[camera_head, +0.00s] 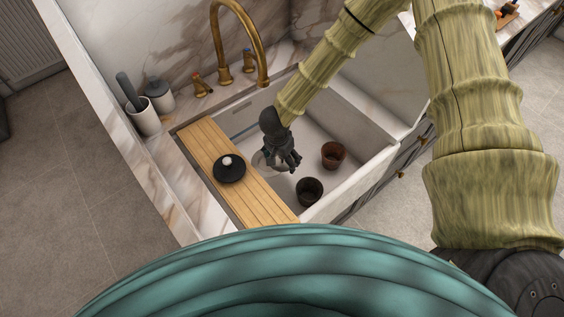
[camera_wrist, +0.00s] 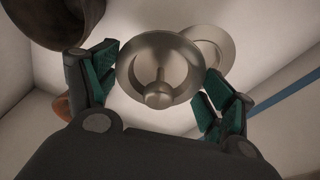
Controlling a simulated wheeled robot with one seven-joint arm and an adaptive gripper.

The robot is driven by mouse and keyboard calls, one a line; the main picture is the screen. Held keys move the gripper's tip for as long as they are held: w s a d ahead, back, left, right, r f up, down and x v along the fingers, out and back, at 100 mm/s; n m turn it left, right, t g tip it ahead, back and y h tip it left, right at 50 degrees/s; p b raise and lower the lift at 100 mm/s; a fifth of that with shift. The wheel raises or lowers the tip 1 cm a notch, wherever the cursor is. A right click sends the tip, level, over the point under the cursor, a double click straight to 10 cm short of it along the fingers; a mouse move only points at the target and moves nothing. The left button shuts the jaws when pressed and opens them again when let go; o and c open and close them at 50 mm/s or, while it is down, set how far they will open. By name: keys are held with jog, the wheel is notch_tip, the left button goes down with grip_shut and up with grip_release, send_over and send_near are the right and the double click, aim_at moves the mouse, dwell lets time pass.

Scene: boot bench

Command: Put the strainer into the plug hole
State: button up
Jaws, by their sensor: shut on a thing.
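The strainer (camera_wrist: 159,96) is a round grey metal cup with a wide rim and a central knob. In the wrist view it sits between the green-padded fingers of my gripper (camera_wrist: 162,76), which is shut on it. The plug hole (camera_wrist: 226,44) is a metal ring in the sink floor, beyond the strainer and to its upper right, partly covered by it. The strainer appears held above the floor, off to one side of the hole. In the head view my gripper (camera_head: 283,157) hangs inside the white sink (camera_head: 352,195) and hides the strainer; part of the plug hole (camera_head: 258,160) shows beside it.
A brown cup (camera_head: 333,154) and a dark cup (camera_head: 309,191) stand in the sink to the right of my gripper. A wooden board (camera_head: 204,139) with a black lid (camera_head: 229,172) spans the sink's left side. A brass tap (camera_head: 240,20) stands behind.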

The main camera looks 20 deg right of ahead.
jog(key=shift+w+a+f+b, duration=0.15)
jog(key=shift+w+f+b, duration=0.1)
jog(key=shift+f+b, duration=0.45)
jog(key=shift+w+a+f+b, duration=0.25)
jog(key=shift+w+f+b, duration=0.35)
jog(key=shift+f+b, duration=0.2)
jog(key=shift+w+a+f+b, duration=0.25)
jog(key=shift+w+f+b, duration=0.45)
jog(key=shift+f, duration=0.2)
jog(key=shift+w+a+f+b, duration=0.25)
jog(key=shift+w+f+b, duration=0.3)
jog(key=shift+f+b, duration=0.3)
jog(key=shift+w+a+p, duration=0.1)
jog(key=shift+w+p, duration=0.15)
jog(key=shift+p, duration=0.05)
jog(key=shift+w+a+f, duration=0.3)
jog(key=shift+w+f, duration=0.15)
jog(key=shift+w, duration=0.2)
jog(key=shift+w+a+f, duration=0.25)
jog(key=shift+w+f, duration=0.15)
jog(key=shift+w, duration=0.2)
jog(key=shift+s+p, duration=0.1)
jog(key=shift+p, duration=0.55)
jog(key=shift+a+f, duration=0.1)
jog(key=shift+f, duration=0.65)
jog(key=shift+s+f+p, duration=0.15)
jog(key=shift+f+p, duration=0.1)
jog(key=shift+p, duration=0.1)
jog(key=o, duration=0.9)
jog(key=shift+f, duration=0.1)
